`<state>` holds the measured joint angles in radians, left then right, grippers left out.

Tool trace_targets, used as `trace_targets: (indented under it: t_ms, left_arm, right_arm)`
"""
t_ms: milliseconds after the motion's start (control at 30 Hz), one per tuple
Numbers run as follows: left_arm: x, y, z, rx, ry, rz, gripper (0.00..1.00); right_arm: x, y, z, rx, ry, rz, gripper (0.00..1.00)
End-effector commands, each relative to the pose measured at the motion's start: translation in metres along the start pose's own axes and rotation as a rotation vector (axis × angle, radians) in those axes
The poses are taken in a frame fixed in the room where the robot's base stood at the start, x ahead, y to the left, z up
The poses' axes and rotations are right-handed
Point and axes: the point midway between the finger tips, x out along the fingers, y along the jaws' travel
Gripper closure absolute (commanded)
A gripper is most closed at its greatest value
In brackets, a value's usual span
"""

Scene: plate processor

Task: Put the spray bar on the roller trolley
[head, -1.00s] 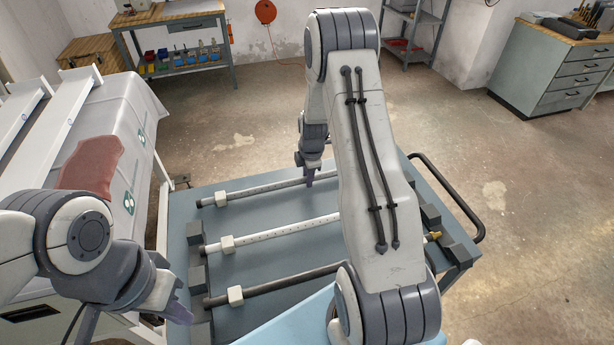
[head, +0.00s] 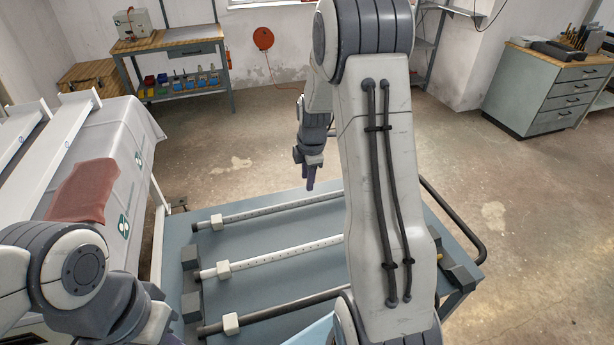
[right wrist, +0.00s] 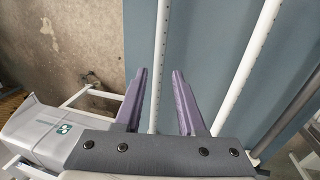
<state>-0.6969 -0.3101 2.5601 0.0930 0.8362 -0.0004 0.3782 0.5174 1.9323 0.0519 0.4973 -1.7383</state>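The roller trolley (head: 262,287) has a blue-grey top. Three long bars lie across it: a light perforated bar with a dark end (head: 262,211) at the far side, a white perforated spray bar (head: 275,256) in the middle, and a dark bar (head: 282,308) nearest. I cannot tell which one the task means. My right gripper (head: 309,187) hangs above the far bar. In the right wrist view its purple fingers (right wrist: 160,72) are open, with a white perforated bar (right wrist: 160,50) visible between and beyond them.
A black handle (head: 455,220) curves from the trolley's right side. A covered machine with a reddish cloth (head: 82,190) stands left. The floor behind the trolley is clear.

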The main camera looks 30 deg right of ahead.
Motion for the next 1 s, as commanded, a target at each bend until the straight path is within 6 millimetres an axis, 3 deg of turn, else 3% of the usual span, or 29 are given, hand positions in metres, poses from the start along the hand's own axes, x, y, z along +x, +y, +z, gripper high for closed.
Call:
trace_targets:
  t_ms: [300,367,467,567,600,700,800,900,1000]
  left_arm:
    - [0.001,0.0,0.0,0.0,0.0,0.0,1.0]
    - [0.001,0.0,0.0,0.0,0.0,0.0,1.0]
    - [0.001,0.0,0.0,0.0,0.0,0.0,1.0]
    - [0.001,0.0,0.0,0.0,0.0,0.0,1.0]
    - [0.001,0.0,0.0,0.0,0.0,0.0,1.0]
    - [0.001,0.0,0.0,0.0,0.0,0.0,1.0]
    - [0.001,0.0,0.0,0.0,0.0,0.0,1.0]
    - [0.001,0.0,0.0,0.0,0.0,0.0,1.0]
    - [0.001,0.0,0.0,0.0,0.0,0.0,1.0]
  right_arm:
    - [-0.017,-0.001,-0.005,0.004,0.002,-0.002,0.61]
    - [-0.022,-0.005,-0.019,0.017,0.009,-0.004,0.61]
    - [-0.044,-0.022,-0.068,0.073,0.033,-0.016,0.61]
    - [-0.075,-0.066,-0.134,0.173,0.063,-0.051,0.61]
    - [-0.089,-0.089,-0.158,0.223,0.072,-0.07,0.61]
    - [-0.118,-0.157,-0.202,0.35,0.08,-0.123,0.61]
    - [-0.14,-0.221,-0.222,0.468,0.068,-0.172,0.61]
    - [-0.153,-0.271,-0.224,0.562,0.047,-0.207,0.61]
    - [-0.16,-0.302,-0.22,0.629,0.026,-0.228,0.61]
